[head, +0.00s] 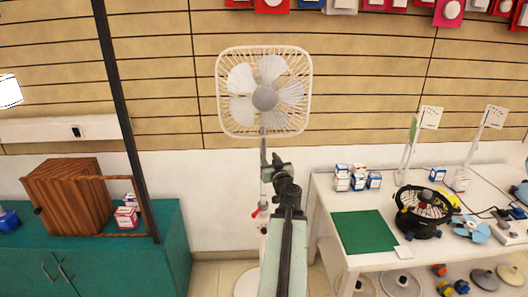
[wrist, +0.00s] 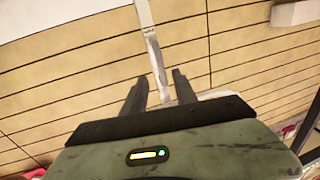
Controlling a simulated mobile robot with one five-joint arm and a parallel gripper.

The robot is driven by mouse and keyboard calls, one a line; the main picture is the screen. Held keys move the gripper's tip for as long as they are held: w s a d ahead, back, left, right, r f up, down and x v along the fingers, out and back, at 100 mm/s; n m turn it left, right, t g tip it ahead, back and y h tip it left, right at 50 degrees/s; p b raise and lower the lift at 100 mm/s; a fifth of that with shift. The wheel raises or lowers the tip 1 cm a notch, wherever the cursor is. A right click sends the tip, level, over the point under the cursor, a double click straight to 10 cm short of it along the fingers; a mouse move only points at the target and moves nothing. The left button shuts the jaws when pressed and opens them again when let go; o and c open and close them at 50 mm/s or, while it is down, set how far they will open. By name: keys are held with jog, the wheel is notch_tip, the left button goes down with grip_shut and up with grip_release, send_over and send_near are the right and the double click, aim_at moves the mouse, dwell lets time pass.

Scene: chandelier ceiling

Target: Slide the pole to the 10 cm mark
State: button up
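A standing fan with a square white grille (head: 264,92) is straight ahead in the head view. Its pole (head: 263,146) runs down from the fan head, and my arm hides much of it. A small red part (head: 256,212) sits on the stand lower down. My gripper (head: 276,163) is beside the upper pole in the head view. In the wrist view, my gripper (wrist: 159,84) is open, and the pole (wrist: 154,50) shows between the two fingers with gaps on both sides. Whether it is within their reach in depth I cannot tell. No centimetre marks are readable.
A white table (head: 347,262) at the right holds a green mat (head: 365,231), small boxes and a black round fan (head: 427,211). A teal cabinet (head: 120,262) with a wooden box (head: 68,197) stands left. A dark upright post (head: 123,115) is at the left. A slatted wall is behind.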

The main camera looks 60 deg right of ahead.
aim_at(264, 151)
jog(key=x, duration=0.7)
jog(key=shift+w, duration=0.1)
grip_shut()
jog(key=shift+f, duration=0.1)
dwell(1.0)
